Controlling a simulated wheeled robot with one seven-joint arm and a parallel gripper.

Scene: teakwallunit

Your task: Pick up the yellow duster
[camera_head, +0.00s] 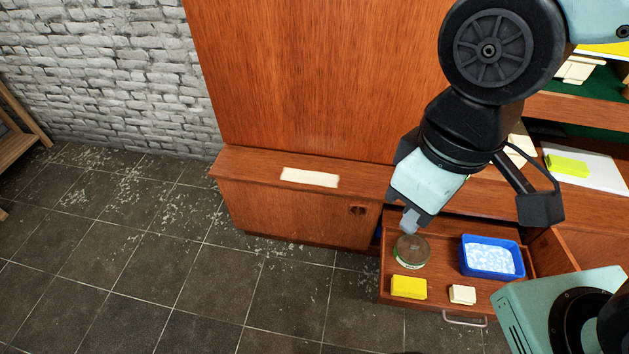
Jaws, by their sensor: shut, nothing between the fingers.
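A bright yellow block (407,287), which looks like the duster, lies in the front left corner of the open wooden drawer (450,277). A second, yellow-green block (567,165) lies on a white sheet on the counter at the right. My gripper (409,226) is shut and empty, pointing down over the back left of the drawer. It is apart from the yellow block, which lies nearer the drawer's front.
In the drawer are a round glass-like container (411,251) below my fingertips, a blue tray (491,257) with pale contents, and a small cream block (462,294). A cream sheet (310,177) lies on the wooden counter (250,164). The tiled floor at left is mostly clear.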

